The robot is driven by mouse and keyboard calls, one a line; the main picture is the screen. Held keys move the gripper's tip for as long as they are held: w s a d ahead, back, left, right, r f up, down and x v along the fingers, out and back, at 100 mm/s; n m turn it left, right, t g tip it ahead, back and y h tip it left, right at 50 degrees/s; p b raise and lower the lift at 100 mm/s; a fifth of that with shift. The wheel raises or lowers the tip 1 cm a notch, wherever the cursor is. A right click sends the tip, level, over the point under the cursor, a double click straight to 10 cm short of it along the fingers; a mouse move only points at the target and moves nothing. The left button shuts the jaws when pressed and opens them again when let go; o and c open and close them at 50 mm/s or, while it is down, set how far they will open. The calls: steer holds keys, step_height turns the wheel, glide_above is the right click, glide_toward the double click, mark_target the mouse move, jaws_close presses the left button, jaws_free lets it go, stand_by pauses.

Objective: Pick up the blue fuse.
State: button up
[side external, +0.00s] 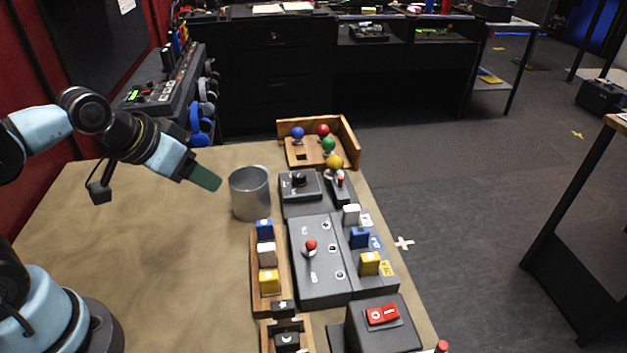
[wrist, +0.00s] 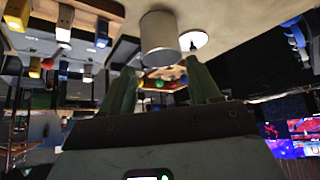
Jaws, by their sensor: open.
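Two blue blocks show, and I cannot tell which one is the blue fuse. One blue block (side external: 264,229) stands at the far end of a wooden tray (side external: 256,272), in a row with a white block (side external: 266,253) and a yellow block (side external: 268,281). The other blue block (side external: 360,238) sits on the grey panel between a white and a yellow block. My gripper (side external: 207,179) is raised over the table, left of the metal cup and apart from both blue blocks. In the wrist view, its green fingers (wrist: 160,66) are spread and empty, and a blue block (wrist: 102,33) shows at upper left.
A metal cup (side external: 250,194) stands between my gripper and the panels. A grey panel (side external: 309,277) with a red-topped lever, a box with a red switch (side external: 382,315), and a wooden stand with coloured balls (side external: 325,155) line the right side. The table's left part is clear.

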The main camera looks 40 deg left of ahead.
step_height(320, 180, up, 2)
steer(key=n+g, duration=0.7)
steer(key=n, duration=0.2)
glide_above(361, 232)
step_height(361, 232, down, 12)
steer(key=shift+r, duration=0.25)
steer(key=c, duration=1)
